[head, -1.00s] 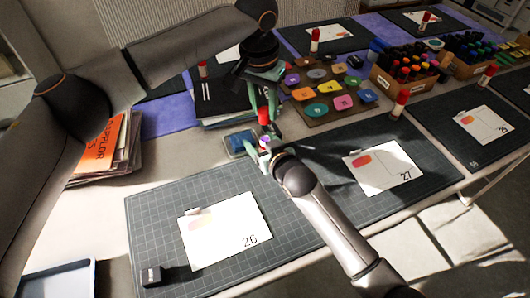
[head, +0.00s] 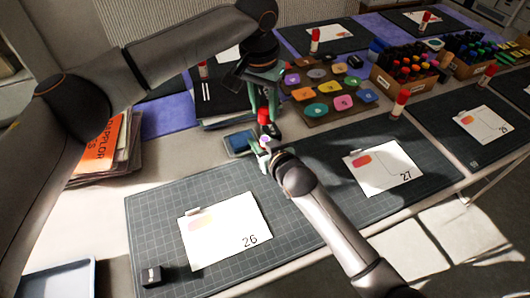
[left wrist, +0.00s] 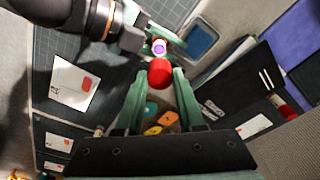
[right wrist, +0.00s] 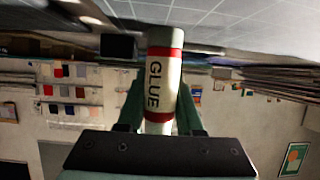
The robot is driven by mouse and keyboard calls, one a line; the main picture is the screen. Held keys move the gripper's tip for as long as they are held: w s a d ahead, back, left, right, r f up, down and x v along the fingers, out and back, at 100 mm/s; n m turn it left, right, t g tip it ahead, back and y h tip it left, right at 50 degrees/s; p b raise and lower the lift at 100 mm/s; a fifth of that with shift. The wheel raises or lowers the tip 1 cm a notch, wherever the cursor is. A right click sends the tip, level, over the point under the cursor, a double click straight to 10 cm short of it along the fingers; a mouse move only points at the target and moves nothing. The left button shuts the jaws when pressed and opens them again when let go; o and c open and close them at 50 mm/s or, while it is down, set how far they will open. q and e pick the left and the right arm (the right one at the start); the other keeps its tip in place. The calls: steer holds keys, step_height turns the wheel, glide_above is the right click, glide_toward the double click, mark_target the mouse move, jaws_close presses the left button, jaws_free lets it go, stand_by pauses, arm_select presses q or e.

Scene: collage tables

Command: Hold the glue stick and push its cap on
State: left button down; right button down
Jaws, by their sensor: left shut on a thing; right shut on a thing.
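My left gripper (head: 263,108) is shut on the red cap (head: 264,116) and holds it above the table. In the left wrist view the cap (left wrist: 159,72) sits between the green fingertips. My right gripper (head: 264,152) is shut on the glue stick (right wrist: 160,85), a white tube with red bands and the word GLUE. The stick is upright, and its bare purple tip (left wrist: 159,47) shows in the left wrist view. In the head view the cap is just above the tip, apparently with a small gap.
A blue pad (head: 238,143) lies just left of the grippers. Cutting mats with cards (head: 225,232) lie in front and to the right. A board of coloured shapes (head: 322,92) and boxes of markers (head: 403,78) stand behind. Paper stacks (head: 105,150) lie at the left.

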stand_by(0.7)
arm_select(q)
glide_above(267, 139)
steer(key=shift+a+f, duration=0.15)
steer(key=shift+f, duration=1.1)
steer(key=shift+a+f, duration=0.15)
steer(key=shift+f, duration=1.05)
steer(key=shift+s, duration=0.1)
steer(key=shift+f, duration=0.9)
steer(key=shift+f, duration=0.65)
steer(key=shift+c, duration=2.2)
jaws_free()
steer(key=shift+d, duration=0.1)
steer(key=shift+s+d, duration=0.1)
